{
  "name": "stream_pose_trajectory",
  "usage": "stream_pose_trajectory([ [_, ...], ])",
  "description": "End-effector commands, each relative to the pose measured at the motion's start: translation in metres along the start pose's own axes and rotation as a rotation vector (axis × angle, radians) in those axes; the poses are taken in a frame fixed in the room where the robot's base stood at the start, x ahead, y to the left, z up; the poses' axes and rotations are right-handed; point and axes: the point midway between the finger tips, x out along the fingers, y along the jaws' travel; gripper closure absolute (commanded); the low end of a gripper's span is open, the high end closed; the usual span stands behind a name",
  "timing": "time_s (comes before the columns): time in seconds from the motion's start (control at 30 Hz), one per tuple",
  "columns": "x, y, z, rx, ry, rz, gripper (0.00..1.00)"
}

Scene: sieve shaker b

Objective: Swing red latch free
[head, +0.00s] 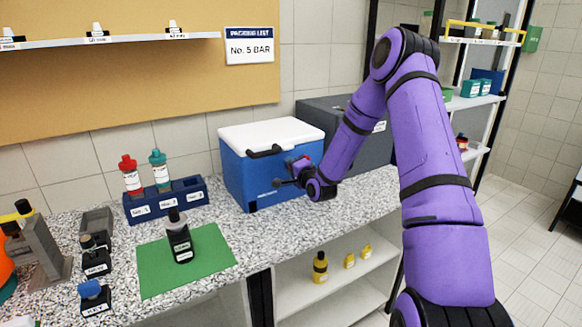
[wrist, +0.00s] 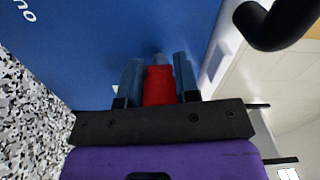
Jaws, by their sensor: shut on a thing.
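The red latch (wrist: 158,86) is on the front of a blue cooler box (head: 240,176) with a white lid (head: 270,132). In the wrist view the latch sits between the two fingers of my gripper (wrist: 158,76), which is shut on it. In the head view my gripper (head: 293,176) is at the right part of the box's front, and a little red shows there. My gripper hides most of the latch in that view. The lid lies flat on the box.
A black handle (head: 264,152) sticks out near the lid, and shows close on the right in the wrist view (wrist: 280,22). A grey case (head: 345,115) stands behind. A blue rack (head: 165,203) with bottles and a green mat (head: 160,268) lie to the left.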

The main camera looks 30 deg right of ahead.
Motion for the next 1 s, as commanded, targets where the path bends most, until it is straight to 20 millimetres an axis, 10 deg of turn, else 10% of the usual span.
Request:
stream_pose_trajectory([
  [0.4, -0.001, 0.001, -0.001, 0.004, 0.002, 0.002, 1.0],
  [0.43, -0.001, 0.001, -0.001, 0.004, 0.002, 0.002, 0.64],
  [0.53, -0.001, 0.001, -0.001, 0.004, 0.002, 0.002, 0.45],
  [1.0, -0.02, 0.001, -0.001, 0.004, 0.002, 0.002, 0.45],
])
